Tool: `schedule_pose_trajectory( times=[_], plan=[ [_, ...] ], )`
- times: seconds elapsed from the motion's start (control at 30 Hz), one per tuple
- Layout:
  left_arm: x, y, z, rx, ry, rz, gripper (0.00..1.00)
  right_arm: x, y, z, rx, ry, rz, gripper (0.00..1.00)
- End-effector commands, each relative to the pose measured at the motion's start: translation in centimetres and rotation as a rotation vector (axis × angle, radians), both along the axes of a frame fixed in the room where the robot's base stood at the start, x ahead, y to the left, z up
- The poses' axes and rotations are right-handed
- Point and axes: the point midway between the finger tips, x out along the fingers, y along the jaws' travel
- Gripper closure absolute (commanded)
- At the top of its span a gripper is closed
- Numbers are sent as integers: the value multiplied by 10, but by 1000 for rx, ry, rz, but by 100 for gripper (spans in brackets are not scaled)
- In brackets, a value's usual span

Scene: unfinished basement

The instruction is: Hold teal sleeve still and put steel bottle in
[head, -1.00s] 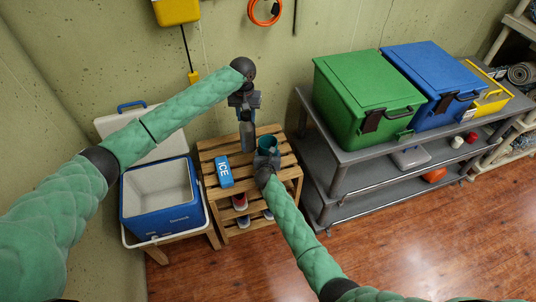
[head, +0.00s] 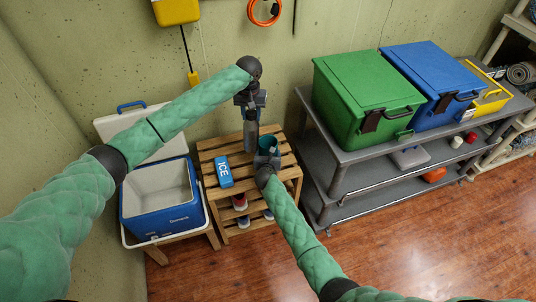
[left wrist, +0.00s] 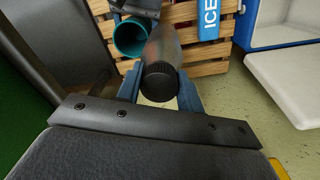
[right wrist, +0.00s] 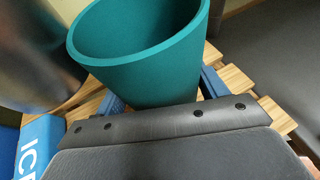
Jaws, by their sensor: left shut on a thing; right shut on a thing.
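The steel bottle (head: 250,134) is upright in the head view, held from above by my left gripper (head: 250,106). In the left wrist view its black cap (left wrist: 161,82) sits between the blue fingers. The teal sleeve (head: 268,143) stands on the slatted wooden stand with its open mouth up, just right of the bottle. My right gripper (head: 266,160) is shut on the sleeve's near side. In the right wrist view the sleeve (right wrist: 140,60) looks empty and the bottle (right wrist: 38,50) is beside it, to the left. The bottle is outside the sleeve.
A blue ICE pack (head: 224,172) lies on the wooden stand (head: 244,181), left of the sleeve. An open blue cooler (head: 160,215) stands to the left. A grey shelf (head: 350,155) with green and blue bins stands to the right.

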Motion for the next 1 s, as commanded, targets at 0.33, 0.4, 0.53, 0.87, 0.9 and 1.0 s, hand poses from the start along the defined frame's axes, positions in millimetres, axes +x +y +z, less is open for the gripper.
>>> schedule_pose_trajectory(
  times=[0.33, 0.4, 0.53, 0.87, 0.9, 1.0],
  plan=[
    [-2, -16, -3, -11, 3, -8, 100, -1, 8, 2, 5, -3, 9, 51],
    [-2, -17, -3, -11, 3, -8, 100, -1, 9, 2, 5, -3, 10, 51],
    [-2, -20, -4, -11, 4, -8, 100, -1, 9, 3, 5, -4, 11, 51],
    [-1, -28, -5, -9, 5, -9, 100, -1, 11, 3, 7, -5, 12, 51],
    [-1, -29, -5, -9, 5, -8, 100, -1, 11, 4, 8, -5, 12, 51],
    [-1, -31, -5, -9, 5, -8, 100, -1, 11, 4, 8, -5, 12, 51]
  ],
)
